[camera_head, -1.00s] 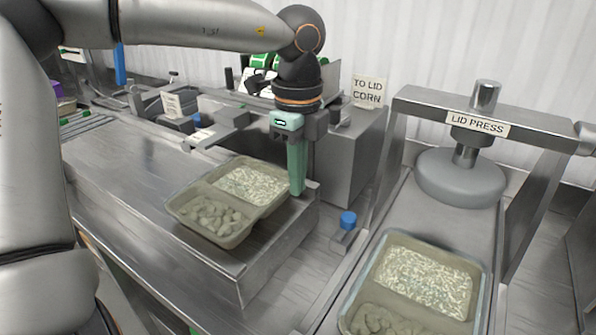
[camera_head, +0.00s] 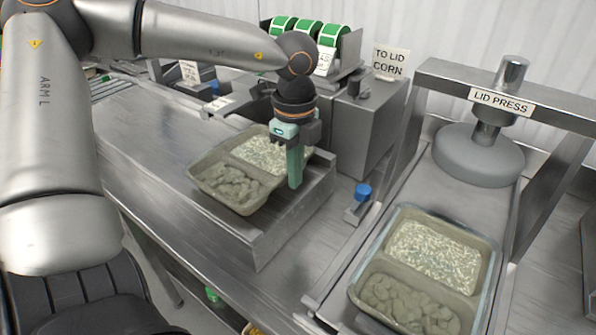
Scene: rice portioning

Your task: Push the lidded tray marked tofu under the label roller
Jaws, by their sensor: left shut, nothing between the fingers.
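A two-compartment tray (camera_head: 213,195) with rice and brownish lumps sits on the steel bench at centre left. I cannot read any mark on it or tell whether a lid covers it. My left gripper (camera_head: 295,183) is shut, pointing down, at the tray's right end. Its fingers stand against or very near the tray's edge and hide part of it. The label roller is not clearly identifiable; a machine with green label rolls (camera_head: 308,30) stands behind the gripper. My right gripper is not in view.
A similar tray (camera_head: 366,262) lies on the track before the lid press (camera_head: 478,155). A blue button (camera_head: 363,191) stands between bench and track. A grey box (camera_head: 368,125) is behind the gripper. The bench (camera_head: 125,140) left of the tray is clear.

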